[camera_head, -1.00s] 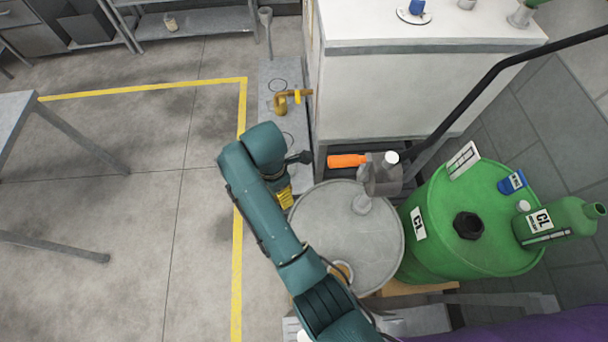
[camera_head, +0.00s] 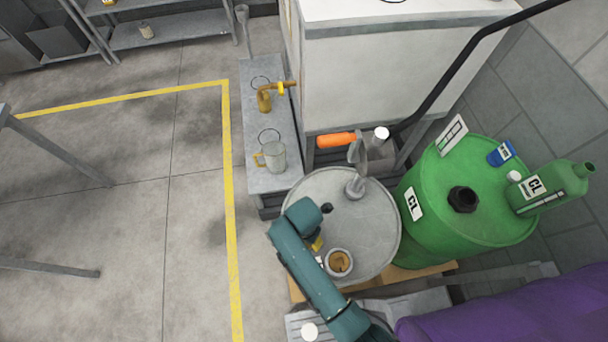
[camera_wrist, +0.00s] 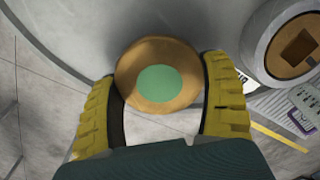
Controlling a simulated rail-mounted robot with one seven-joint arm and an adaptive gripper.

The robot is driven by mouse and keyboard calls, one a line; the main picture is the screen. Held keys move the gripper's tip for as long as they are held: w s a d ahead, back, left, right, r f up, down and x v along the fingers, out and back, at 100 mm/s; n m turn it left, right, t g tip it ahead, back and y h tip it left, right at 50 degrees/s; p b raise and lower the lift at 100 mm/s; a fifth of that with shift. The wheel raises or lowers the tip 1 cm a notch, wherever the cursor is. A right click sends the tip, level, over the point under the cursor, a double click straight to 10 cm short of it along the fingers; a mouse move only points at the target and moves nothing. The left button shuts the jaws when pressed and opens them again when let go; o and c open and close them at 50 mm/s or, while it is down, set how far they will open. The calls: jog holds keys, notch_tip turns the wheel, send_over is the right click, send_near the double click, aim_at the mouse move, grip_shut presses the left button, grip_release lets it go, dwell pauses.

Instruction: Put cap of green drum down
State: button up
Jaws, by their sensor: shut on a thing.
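The green drum (camera_head: 420,225) stands at the right in the head view, with a dark fitting (camera_head: 463,199) on its top. My gripper (camera_head: 316,243) is above the left part of the grey drum's top (camera_head: 345,225). In the wrist view, my gripper (camera_wrist: 160,105) has its yellow fingers on either side of a round tan cap with a green centre (camera_wrist: 158,75) and is shut on it. The cap is in front of the grey drum top; whether it touches the surface cannot be told. My arm hides the cap in the head view.
A clear jug (camera_head: 273,156) stands on the low bench.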

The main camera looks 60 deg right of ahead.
jog(key=shift+f, duration=0.7)
jog(key=shift+r, duration=0.1)
jog(key=o, duration=1.1)
notch_tip(320, 180, up, 12)
jog(key=p, duration=0.3)
